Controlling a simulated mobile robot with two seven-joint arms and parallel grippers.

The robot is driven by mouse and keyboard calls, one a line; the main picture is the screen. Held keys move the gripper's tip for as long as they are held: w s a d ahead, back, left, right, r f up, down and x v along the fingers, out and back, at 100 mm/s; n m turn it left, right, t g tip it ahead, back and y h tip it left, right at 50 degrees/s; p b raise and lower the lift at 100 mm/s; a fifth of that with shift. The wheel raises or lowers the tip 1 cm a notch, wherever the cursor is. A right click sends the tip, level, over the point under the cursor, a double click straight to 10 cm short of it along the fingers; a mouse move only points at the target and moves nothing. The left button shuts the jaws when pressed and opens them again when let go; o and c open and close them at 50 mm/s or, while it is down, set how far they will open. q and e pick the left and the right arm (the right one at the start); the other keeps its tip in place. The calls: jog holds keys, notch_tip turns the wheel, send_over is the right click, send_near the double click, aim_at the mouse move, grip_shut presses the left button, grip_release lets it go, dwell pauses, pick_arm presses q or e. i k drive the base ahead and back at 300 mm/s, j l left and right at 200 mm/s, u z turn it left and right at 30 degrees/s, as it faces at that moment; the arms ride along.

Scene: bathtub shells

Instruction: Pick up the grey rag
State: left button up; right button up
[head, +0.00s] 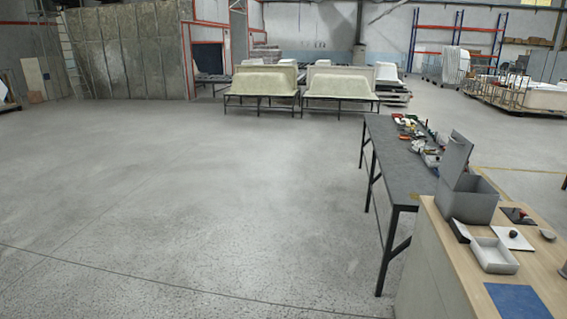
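I cannot pick out a grey rag for certain. Small items lie on the long dark table (405,178) and the wooden-topped bench (447,246) at the right, but many are too small to tell apart. A small dark grey lump (547,234) lies near the bench's right side; I cannot tell whether it is cloth. Neither of my grippers is in view.
An open grey box (467,204), a white tray (494,254) and a blue sheet (521,301) are on the bench. Pale tub shells (264,79) stand on frames at the back. The concrete floor (190,190) is clear at left and centre.

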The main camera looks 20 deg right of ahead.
aim_at(548, 234)
jog(key=i+z, duration=0.25)
jog(key=z, duration=0.25)
jog(key=i+j+z, duration=0.15)
jog(key=z, duration=0.3)
jog(key=i+j+z, duration=0.2)
jog(key=z, duration=0.3)
jog(key=i+j+z, duration=0.4)
